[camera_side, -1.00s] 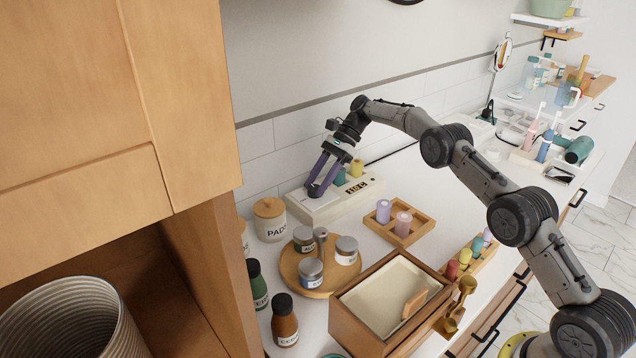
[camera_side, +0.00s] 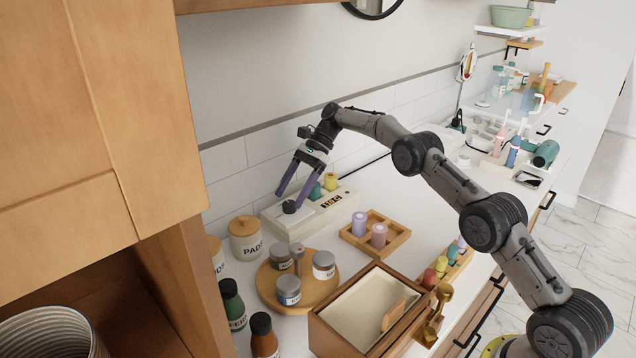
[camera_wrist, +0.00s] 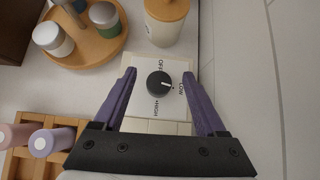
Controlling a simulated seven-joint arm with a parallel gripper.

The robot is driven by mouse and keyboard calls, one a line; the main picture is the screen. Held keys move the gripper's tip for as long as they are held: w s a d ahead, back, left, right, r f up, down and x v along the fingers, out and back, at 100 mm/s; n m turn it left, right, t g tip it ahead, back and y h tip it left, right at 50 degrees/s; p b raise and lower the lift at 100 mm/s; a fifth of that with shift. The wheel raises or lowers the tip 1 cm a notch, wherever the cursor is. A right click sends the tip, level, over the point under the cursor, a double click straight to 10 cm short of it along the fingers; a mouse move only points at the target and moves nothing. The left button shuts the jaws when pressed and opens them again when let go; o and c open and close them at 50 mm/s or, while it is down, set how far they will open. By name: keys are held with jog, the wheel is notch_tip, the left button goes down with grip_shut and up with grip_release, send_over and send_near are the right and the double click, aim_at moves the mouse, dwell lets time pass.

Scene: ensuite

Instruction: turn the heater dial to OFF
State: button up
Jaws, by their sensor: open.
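The heater (camera_side: 310,211) is a long cream box against the tiled wall, with a black round dial (camera_side: 289,207) on its left end. In the wrist view the dial (camera_wrist: 159,84) has a white mark that points right, at the LOW label (camera_wrist: 181,88). The OFF label (camera_wrist: 161,66) is above the dial and the HIGH label (camera_wrist: 153,107) is below it. My gripper (camera_side: 288,202) is open, with purple fingers spread on either side of the dial. In the wrist view my gripper (camera_wrist: 159,73) shows clear gaps between each finger and the dial. The fingertips' exact height is hard to tell.
Teal and yellow bottles (camera_side: 330,182) stand behind the heater. A PADS jar (camera_side: 245,240) is close by on the left. A round wooden tray (camera_side: 262,285) with jars and a wooden tray (camera_side: 402,235) with two bottles lie in front. Free counter lies right of the heater.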

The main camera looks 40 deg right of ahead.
jog(key=s+r, duration=1.1)
jog(key=s, duration=0.3)
dwell(0.3)
jog(key=w+d+f+n+h, duration=0.1)
jog(key=d+f+n+h, duration=0.1)
jog(key=d+f+h, duration=0.15)
jog(key=n+t+h, duration=0.4)
jog(key=n+h, duration=0.4)
jog(key=n, duration=0.1)
send_near(289, 207)
jog(key=x, duration=0.6)
jog(key=w+d+x, duration=0.1)
jog(key=x, duration=0.2)
jog(key=shift+r, duration=0.15)
